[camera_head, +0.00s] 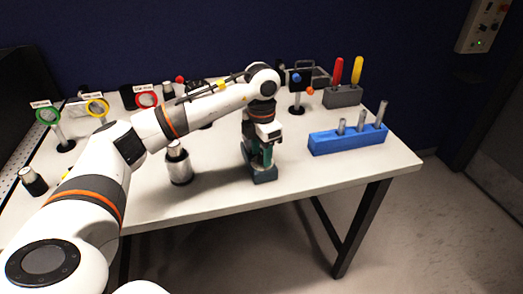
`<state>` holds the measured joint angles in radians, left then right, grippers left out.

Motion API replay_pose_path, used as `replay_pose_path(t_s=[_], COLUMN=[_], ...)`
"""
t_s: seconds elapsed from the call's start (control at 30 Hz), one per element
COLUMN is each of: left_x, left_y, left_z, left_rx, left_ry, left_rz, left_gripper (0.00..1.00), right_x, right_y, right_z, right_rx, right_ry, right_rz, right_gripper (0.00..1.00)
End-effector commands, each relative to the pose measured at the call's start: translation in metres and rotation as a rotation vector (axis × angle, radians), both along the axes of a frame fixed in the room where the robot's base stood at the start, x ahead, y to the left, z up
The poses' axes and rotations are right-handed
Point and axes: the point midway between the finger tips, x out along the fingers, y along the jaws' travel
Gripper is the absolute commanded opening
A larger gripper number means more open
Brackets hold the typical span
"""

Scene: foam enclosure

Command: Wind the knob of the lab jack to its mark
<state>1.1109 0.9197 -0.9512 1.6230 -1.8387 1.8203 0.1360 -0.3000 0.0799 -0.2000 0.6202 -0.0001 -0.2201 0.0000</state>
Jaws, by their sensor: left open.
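The lab jack appears to be the small dark teal device (264,176) near the front edge of the white table. My left arm reaches across from the left and bends down over it. My left gripper (266,146) is open and points down at the upper part of the device. The gripper and wrist cover much of the device. The knob and its mark cannot be made out, and I cannot tell whether the fingers touch anything. My right gripper is not in view.
A metal cylinder (179,166) stands left of the jack. A blue block with metal pins (348,139) lies to the right. A grey holder (342,97) carries red and yellow handled tools. Ringed stands (47,115) fill the left. The front right tabletop is clear.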

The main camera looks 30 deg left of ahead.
Motion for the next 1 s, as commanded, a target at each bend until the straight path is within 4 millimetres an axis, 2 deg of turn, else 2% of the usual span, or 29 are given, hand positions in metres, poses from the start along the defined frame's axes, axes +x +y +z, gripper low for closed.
replay_pose_path(t_s=[0.17, 0.4, 0.6, 0.8, 1.0], left_x=[0.001, 0.001, 0.001, 0.000, 0.000], left_y=[0.000, -0.001, 0.000, 0.000, 0.000], left_z=[0.018, 0.071, 0.108, 0.119, 0.120], left_rx=[0.000, -0.002, 0.001, -0.001, 0.000], left_ry=[-0.005, -0.006, -0.004, -0.002, -0.001], left_rz=[0.000, -0.001, 0.001, 0.001, 0.001], left_gripper=[0.46, 0.46, 0.46, 0.46, 0.46], right_x=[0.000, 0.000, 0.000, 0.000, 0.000], right_y=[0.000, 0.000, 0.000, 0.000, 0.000], right_z=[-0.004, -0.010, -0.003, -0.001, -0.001], right_rx=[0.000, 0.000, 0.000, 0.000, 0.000], right_ry=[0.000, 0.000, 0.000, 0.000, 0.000], right_rz=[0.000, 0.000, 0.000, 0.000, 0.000], right_gripper=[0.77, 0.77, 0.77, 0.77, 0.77])
